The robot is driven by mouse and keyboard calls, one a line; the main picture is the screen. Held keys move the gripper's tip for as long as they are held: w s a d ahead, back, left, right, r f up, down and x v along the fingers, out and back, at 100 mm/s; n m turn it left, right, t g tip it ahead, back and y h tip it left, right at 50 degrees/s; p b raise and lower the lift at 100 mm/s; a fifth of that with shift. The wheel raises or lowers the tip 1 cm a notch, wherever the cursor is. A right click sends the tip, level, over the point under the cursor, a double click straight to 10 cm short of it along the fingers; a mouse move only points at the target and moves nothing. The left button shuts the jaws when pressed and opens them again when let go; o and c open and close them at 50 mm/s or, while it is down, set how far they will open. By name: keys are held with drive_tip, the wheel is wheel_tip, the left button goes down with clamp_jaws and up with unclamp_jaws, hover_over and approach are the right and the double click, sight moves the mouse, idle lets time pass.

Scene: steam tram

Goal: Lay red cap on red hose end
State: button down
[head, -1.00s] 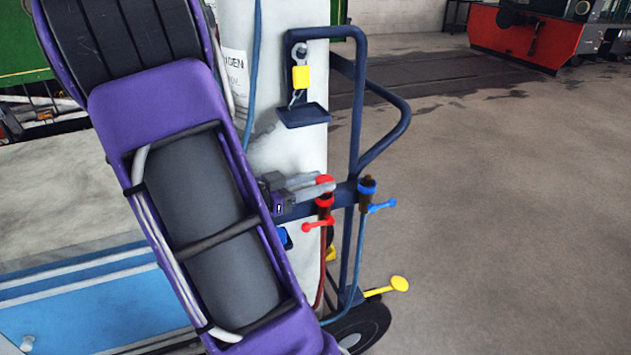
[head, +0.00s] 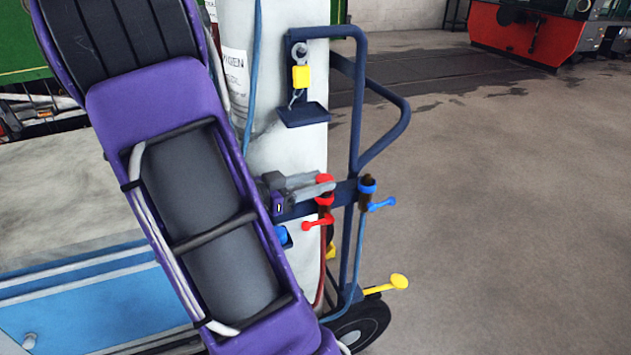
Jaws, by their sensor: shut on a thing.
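My gripper (head: 318,186) reaches in from the left behind my purple arm. Its grey fingers are shut on the red cap (head: 325,179), of which only part shows between and above the fingertips. The red hose end (head: 325,202) stands upright on the trolley's crossbar, directly below the cap, with a red lever (head: 317,224) at its side. The cap looks to be at the top of the hose end; I cannot tell whether they touch. The red hose (head: 322,270) hangs down below.
A blue-collared hose end (head: 367,188) with a blue lever (head: 382,204) stands close on the right. The dark blue trolley frame (head: 356,110) and white cylinder (head: 290,155) surround the spot. A yellow padlock (head: 301,77) hangs above a small shelf (head: 304,114). Floor at right is clear.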

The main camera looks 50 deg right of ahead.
drive_tip(key=shift+f+b, duration=0.3)
drive_tip(key=shift+f, duration=0.3)
idle(0.3)
drive_tip(key=shift+c, duration=1.7)
unclamp_jaws()
drive_tip(key=shift+r, duration=0.1)
wheel_tip(320, 180, up, 8)
drive_tip(key=p, duration=0.5)
drive_tip(key=shift+r, duration=0.15)
